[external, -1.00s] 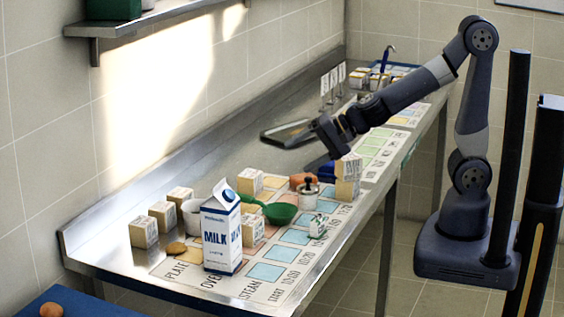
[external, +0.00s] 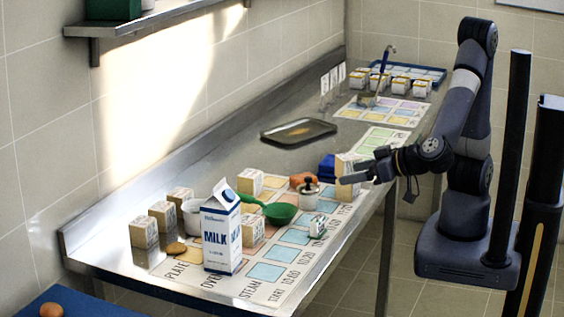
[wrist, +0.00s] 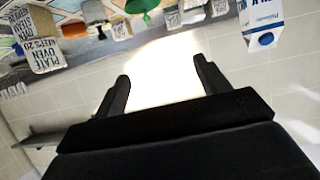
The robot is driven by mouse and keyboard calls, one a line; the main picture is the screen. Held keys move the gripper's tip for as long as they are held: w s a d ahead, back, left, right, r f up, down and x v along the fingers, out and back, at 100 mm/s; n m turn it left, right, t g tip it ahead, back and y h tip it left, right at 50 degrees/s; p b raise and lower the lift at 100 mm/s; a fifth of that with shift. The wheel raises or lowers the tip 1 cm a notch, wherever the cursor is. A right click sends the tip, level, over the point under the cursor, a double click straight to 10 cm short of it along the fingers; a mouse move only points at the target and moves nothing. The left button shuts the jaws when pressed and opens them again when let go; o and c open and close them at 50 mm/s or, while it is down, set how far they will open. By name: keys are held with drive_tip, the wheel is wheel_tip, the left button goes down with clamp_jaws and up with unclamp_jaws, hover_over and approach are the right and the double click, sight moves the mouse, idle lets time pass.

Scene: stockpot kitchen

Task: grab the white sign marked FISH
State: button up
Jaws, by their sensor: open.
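Three small white signs stand in a row at the back of the counter against the wall, the left one (external: 325,83), the middle one (external: 333,77) and the right one (external: 342,71). Their lettering is too small to read, so I cannot tell which is marked FISH. My gripper (external: 352,178) is at the counter's front edge, pointing left, well to the front of the signs. In the wrist view my gripper (wrist: 163,72) is open, with nothing between its fingers.
A printed block stack (external: 345,163) stands close to my gripper. A milk carton (external: 221,235), green scoop (external: 279,212) and lidded jar (external: 308,196) stand nearer the camera. A dark tray (external: 270,131) lies between my gripper and the wall. A blue-handled tool (external: 384,62) stands behind.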

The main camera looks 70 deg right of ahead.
approach(322, 226)
drive_tip(key=a, duration=0.1)
drive_tip(key=x, duration=1)
drive_tip(key=shift+d+r, duration=0.1)
drive_tip(key=shift+d, duration=0.25)
drive_tip(key=shift+w+f, duration=0.25)
drive_tip(key=shift+w, duration=0.35)
drive_tip(key=c, duration=1.1)
